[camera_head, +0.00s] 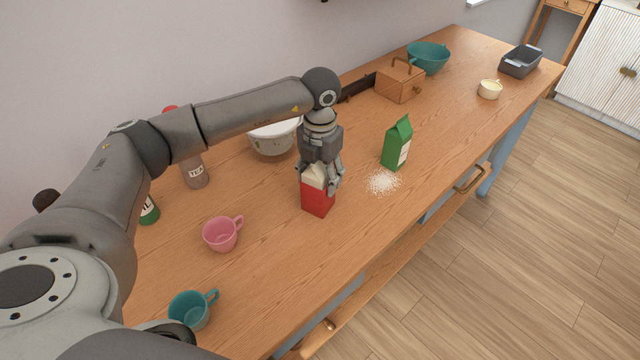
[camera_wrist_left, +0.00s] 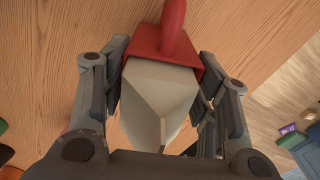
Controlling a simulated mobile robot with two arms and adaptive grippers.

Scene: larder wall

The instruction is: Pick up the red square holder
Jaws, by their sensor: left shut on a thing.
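The red square holder (camera_head: 317,203) is around the lower part of a cream carton (camera_head: 314,175) with a folded top, near the middle of the wooden counter. In the left wrist view the holder (camera_wrist_left: 147,48) shows its red rim and a rounded red handle, with the cream carton (camera_wrist_left: 160,92) inside. My left gripper (camera_head: 320,186) comes down from above and is shut on the holder, one finger on each side near its rim. The holder looks upright; I cannot tell whether its base touches the counter. My right gripper is out of view.
A green carton (camera_head: 397,145) and spilled white grains (camera_head: 383,182) are to the right. A pink cup (camera_head: 221,234) and teal cup (camera_head: 189,309) stand front left. A white bowl (camera_head: 273,140) and labelled bottle (camera_head: 195,173) are behind. The counter's front edge is close.

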